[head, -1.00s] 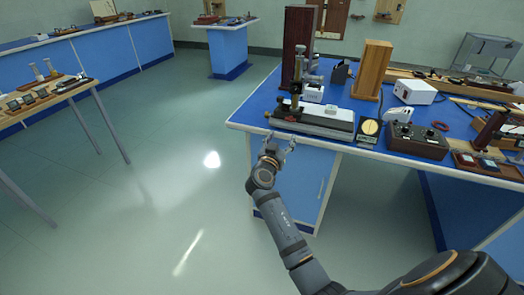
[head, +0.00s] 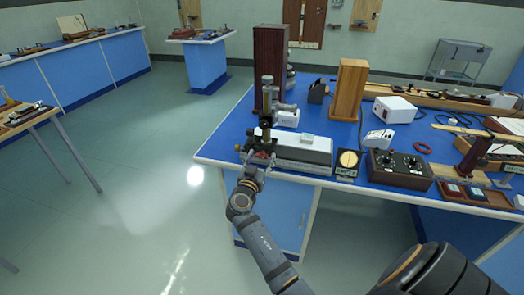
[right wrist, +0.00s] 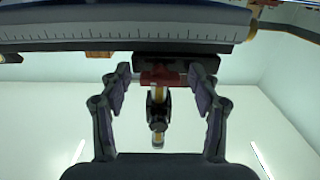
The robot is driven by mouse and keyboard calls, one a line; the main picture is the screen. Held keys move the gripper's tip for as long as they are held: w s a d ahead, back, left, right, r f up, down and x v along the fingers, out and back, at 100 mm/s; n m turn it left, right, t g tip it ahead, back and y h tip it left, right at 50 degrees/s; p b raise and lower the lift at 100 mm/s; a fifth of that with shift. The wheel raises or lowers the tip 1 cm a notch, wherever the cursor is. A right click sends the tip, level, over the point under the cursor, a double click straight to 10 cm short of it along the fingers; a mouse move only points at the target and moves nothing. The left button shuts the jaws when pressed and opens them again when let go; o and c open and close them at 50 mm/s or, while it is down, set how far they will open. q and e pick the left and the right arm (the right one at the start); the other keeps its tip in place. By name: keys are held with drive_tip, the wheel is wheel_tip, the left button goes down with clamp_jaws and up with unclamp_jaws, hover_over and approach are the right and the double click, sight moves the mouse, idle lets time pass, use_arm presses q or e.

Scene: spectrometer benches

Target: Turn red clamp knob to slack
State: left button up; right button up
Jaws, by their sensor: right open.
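The red clamp knob (right wrist: 160,78) shows in the right wrist view, in front of a dark block under a bench piece with a ruled scale (right wrist: 130,37). My right gripper (right wrist: 161,84) is open, with one finger on each side of the knob and gaps between them. In the head view my right gripper (head: 257,157) is at the front left end of a long grey-white instrument base (head: 303,152). The knob is mostly hidden there behind my fingers. A brass-coloured post with a dark fitting (right wrist: 158,126) shows below the knob in the wrist view. My left gripper is out of view.
The blue bench (head: 222,140) carries a dark tall block (head: 270,65), a wooden block (head: 350,88), a round dial (head: 348,160) and a black two-knob box (head: 400,168). The floor left of the bench is open.

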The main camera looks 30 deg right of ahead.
drive_tip(key=shift+s, duration=0.1)
drive_tip(key=shift+c, duration=0.5)
drive_tip(key=c, duration=1.1)
